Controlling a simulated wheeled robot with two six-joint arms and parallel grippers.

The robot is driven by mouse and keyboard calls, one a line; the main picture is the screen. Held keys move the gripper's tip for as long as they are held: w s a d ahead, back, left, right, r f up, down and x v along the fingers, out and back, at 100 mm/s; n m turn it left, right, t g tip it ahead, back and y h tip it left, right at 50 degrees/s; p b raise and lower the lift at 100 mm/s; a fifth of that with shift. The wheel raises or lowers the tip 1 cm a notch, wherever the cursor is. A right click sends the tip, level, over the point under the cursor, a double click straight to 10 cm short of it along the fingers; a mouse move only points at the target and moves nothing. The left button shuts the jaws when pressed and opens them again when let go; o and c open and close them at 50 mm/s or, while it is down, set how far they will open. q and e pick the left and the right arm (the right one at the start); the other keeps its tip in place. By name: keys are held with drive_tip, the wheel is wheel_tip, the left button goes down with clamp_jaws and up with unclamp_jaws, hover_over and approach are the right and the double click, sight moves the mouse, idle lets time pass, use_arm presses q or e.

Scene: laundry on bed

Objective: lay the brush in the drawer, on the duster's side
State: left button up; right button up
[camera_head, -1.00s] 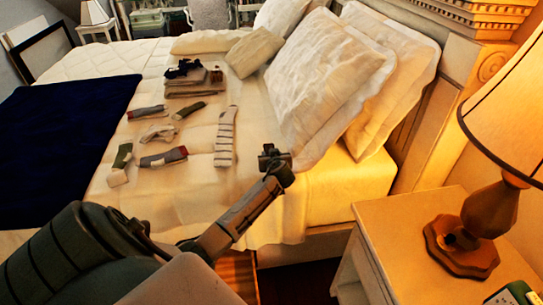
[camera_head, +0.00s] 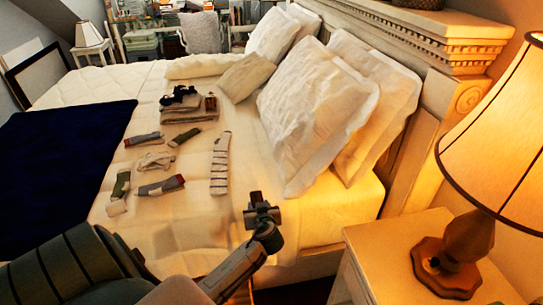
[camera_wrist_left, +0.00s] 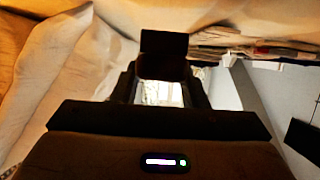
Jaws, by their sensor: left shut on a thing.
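My left gripper (camera_head: 262,214) is in front of the bed's near edge in the head view. It is shut on a small dark thing, which I take to be the brush; its shape is hard to make out. In the left wrist view, a dark block (camera_wrist_left: 163,45) stands at the fingertips, and the fingers hide part of it. My right gripper is not in view. I see neither the drawer's inside nor the duster.
The bed (camera_head: 190,222) carries several socks, folded clothes (camera_head: 188,115) and pillows (camera_head: 315,110). A nightstand (camera_head: 385,240) with a lit lamp (camera_head: 495,140) stands at the right. A gap lies between the bed and the nightstand.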

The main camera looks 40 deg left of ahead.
use_arm(q)
drive_tip(key=shift+s+d, duration=0.25)
drive_tip(key=shift+s, duration=0.05)
drive_tip(key=w+d+r+m+t+h, duration=0.1)
drive_tip(key=d+r+m+t+h, duration=0.1)
drive_tip(key=d+r+m+h, duration=0.3)
drive_tip(key=w+d+r+m+t+h, duration=0.1)
drive_tip(key=d+r+m+t+h, duration=0.2)
drive_tip(key=d+r, duration=1.1)
drive_tip(key=d+m+h, duration=0.2)
drive_tip(key=d, duration=0.5)
drive_tip(key=shift+w+r, duration=0.25)
drive_tip(key=shift+w, duration=0.05)
